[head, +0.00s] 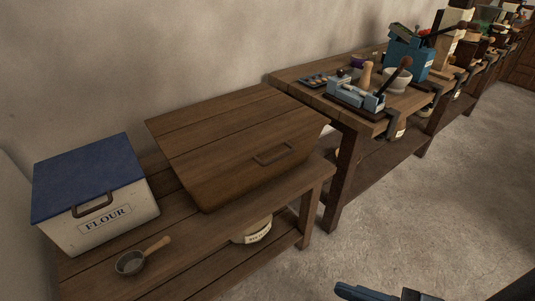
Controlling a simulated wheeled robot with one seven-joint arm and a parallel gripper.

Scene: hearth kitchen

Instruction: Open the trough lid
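The wooden trough (250,181) is a brown plank box on a low wooden bench against the wall, in the middle left of the head view. Its broad plank lid (215,128) lies down over it and looks shut. A dark bar handle (273,154) is on the side facing me, toward the right. A part of my gripper or arm (385,293), blue and dark, shows at the bottom edge, well apart from the trough and in front of the bench. Most of it is cut off, so its fingers cannot be made out.
A white flour bin (112,224) with a blue lid stands left of the trough. A small ladle (131,262) lies on the bench front. A labelled tub (254,232) sits on the shelf below. A taller workbench (310,96) with tools stands right. The floor (390,230) in front is clear.

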